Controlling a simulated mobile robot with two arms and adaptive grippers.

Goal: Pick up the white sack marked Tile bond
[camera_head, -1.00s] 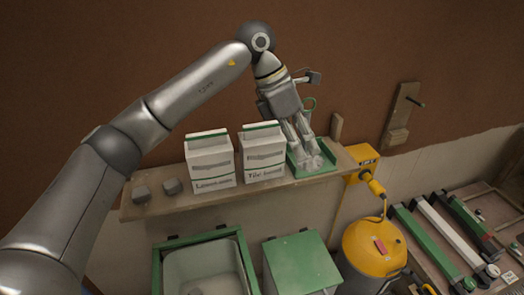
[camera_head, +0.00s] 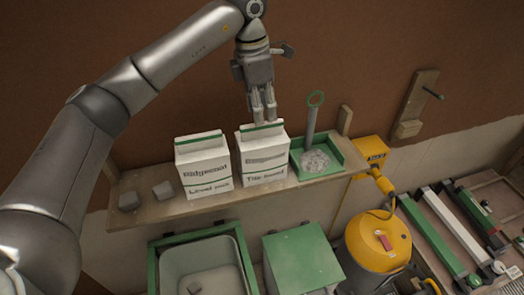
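The white sack marked Tile bond (camera_head: 262,160) stands upright on the wooden shelf. It has a green strip along its folded top. My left gripper (camera_head: 263,117) hangs fingers-down just above and at the back of that top. Its two fingers show a gap between them, with nothing seen held. The fingertips lie very close to the sack's top; I cannot tell whether they touch it. My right gripper is not in view.
Another white sack (camera_head: 204,170) stands close on the left. A green tray (camera_head: 336,158) with a ring-handled tool is close on the right. A green-rimmed bin and yellow machine (camera_head: 378,245) stand below.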

